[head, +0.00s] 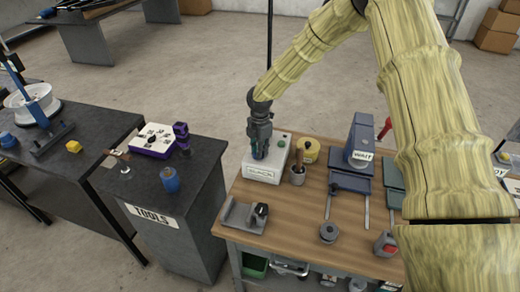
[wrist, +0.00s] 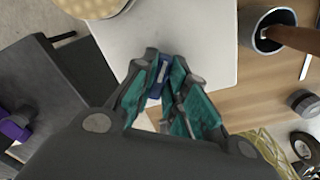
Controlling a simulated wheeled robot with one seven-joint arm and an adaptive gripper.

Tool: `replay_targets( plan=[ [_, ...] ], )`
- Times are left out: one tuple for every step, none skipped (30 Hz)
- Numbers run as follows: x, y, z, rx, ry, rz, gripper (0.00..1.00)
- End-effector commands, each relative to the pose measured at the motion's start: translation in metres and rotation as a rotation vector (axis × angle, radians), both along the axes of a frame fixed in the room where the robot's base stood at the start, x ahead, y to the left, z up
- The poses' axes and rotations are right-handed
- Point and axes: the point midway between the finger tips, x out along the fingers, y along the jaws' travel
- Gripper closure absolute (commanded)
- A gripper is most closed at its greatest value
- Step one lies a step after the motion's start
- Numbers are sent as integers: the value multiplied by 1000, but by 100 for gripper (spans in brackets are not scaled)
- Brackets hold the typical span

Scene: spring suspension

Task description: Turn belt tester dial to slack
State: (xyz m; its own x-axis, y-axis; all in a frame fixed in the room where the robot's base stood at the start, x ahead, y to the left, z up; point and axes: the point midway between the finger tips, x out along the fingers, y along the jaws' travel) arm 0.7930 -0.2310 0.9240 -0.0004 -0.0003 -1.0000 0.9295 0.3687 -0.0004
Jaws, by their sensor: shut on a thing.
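The belt tester (head: 262,172) is a white box at the left back of the wooden bench. Its front label appears to read SLACK. My gripper (head: 260,153) points down onto its top, and in the head view it hides most of the dial. In the wrist view my gripper (wrist: 168,100) has its teal-padded fingers closed around the blue dial (wrist: 156,88). A pale line shows on the dial between the fingers. The white top (wrist: 200,45) spreads around it. I cannot read which setting the dial points to.
A grey cup (head: 298,174) with a wooden handle and a yellow spool (head: 309,152) stand close right of the tester. A blue-grey device labelled WAIT (head: 352,165) is farther right. A grey bracket (head: 243,214) lies in front. The dark tools cabinet (head: 205,195) is left, across a gap.

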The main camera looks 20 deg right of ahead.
Motion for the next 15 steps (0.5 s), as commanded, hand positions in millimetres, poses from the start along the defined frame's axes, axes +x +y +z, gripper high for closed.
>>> replay_targets(
  plan=[
    [2, -1, 2, 1, -4, 43, 100],
    [2, -1, 2, 1, -4, 70, 100],
    [3, -1, 2, 1, -5, 108, 100],
    [3, -1, 3, 1, -5, 136, 100],
    [3, -1, 3, 1, -5, 165, 100],
    [3, -1, 3, 1, -5, 201, 100],
    [3, -1, 3, 1, -5, 228, 100],
    [3, -1, 3, 1, -4, 254, 100],
    [3, -1, 3, 0, -4, 288, 100],
    [3, -1, 3, 0, -4, 313, 100],
    [3, 0, 3, 0, -4, 338, 100],
    [3, 0, 3, 0, -4, 369, 100],
    [3, 0, 3, 0, -4, 390, 100],
    [3, 0, 3, 0, -4, 411, 100],
    [3, 0, 3, 0, -4, 437, 100]
  ],
)
